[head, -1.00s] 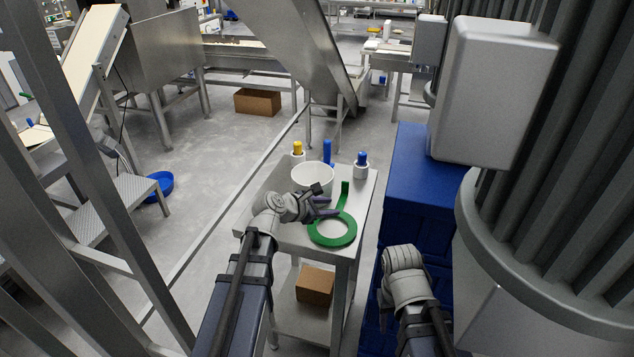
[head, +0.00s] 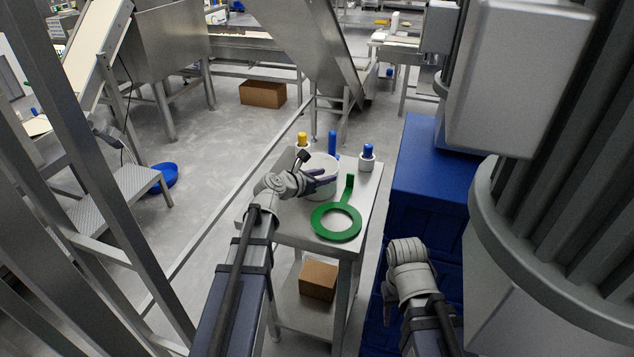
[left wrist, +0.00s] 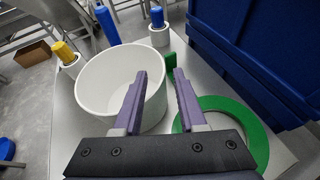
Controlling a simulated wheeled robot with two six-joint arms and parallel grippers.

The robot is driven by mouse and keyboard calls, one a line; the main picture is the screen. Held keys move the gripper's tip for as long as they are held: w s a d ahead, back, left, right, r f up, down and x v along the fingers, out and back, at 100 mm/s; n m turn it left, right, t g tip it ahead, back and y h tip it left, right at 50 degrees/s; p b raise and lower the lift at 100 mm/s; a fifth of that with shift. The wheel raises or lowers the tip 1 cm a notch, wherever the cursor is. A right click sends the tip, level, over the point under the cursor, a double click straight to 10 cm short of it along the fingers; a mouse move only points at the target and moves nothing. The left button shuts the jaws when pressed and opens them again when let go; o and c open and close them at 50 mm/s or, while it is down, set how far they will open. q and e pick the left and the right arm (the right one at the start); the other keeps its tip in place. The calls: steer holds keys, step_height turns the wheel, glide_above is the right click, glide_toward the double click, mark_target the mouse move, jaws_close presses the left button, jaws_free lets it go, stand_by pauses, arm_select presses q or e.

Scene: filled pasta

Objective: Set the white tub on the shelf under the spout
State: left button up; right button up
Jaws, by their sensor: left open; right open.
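The white tub (head: 322,189) stands upright on the small steel table (head: 290,229). It also shows in the left wrist view (left wrist: 97,99), and it looks empty. My left gripper (head: 332,181) is open at the tub's near right side. In the left wrist view the left finger overlaps the tub's opening and the right finger lies outside its right rim. I cannot tell whether either finger touches the tub. My right arm's end is at the lower right, with no fingers visible. I cannot clearly make out the spout or its shelf.
A green ring with a handle (head: 323,228) lies on the table, right of the tub. Bottles with yellow (head: 302,139) and blue (head: 368,150) caps stand behind. A cardboard box (head: 318,279) sits on the table's lower shelf. A blue cabinet (head: 430,180) stands to the right.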

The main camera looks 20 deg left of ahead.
arm_select(q)
steer(key=b+x, duration=0.1)
steer(key=x, duration=0.3)
steer(key=shift+w+f, duration=0.2)
steer(key=shift+s+r, duration=0.1)
jaws_close()
stand_by(1.1)
